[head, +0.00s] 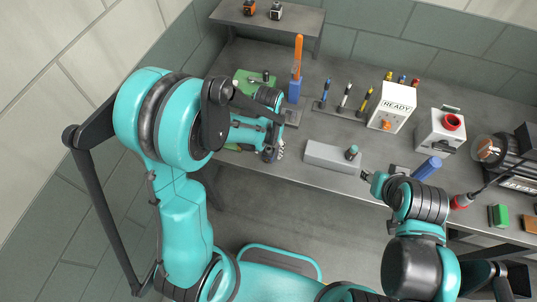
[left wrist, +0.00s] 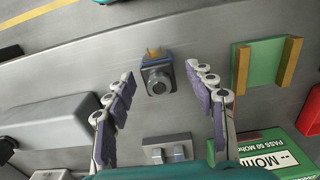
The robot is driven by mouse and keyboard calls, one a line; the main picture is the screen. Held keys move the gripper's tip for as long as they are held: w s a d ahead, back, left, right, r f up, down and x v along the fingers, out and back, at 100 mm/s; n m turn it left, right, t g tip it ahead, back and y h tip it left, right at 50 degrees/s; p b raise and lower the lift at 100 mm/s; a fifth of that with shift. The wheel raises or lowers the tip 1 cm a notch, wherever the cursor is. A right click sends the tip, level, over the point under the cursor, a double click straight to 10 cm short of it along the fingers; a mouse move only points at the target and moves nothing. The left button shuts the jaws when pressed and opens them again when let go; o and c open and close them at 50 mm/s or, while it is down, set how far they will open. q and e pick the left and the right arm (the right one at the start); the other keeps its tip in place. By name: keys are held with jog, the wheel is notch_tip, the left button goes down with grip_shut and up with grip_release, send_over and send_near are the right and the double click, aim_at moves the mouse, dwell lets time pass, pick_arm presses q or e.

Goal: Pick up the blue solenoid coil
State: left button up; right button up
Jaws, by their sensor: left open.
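In the left wrist view, the blue solenoid coil (left wrist: 157,71) is a small blue block with a dark round part facing the camera and a copper-coloured piece on top. It rests on the grey bench. My left gripper (left wrist: 164,95) is open, with one finger to the left of the coil and one to the right, and nothing held. In the head view my left gripper (head: 273,152) is low over the left part of the bench, and I cannot make out the coil there. My right gripper (head: 371,180) is near the bench's front edge; its fingers are too small to read.
In the left wrist view, a green block with tan sides (left wrist: 264,70) and a green meter (left wrist: 275,152) lie right, a grey block (left wrist: 50,122) left. In the head view, a grey bar (head: 330,157), a pen rack (head: 340,112) and a READY box (head: 391,107) stand on the bench.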

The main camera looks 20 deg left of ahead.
pick_arm(q)
notch_tip(320, 180, down, 2)
jog(key=shift+f, duration=0.1)
jog(key=shift+c, duration=0.3)
grip_shut()
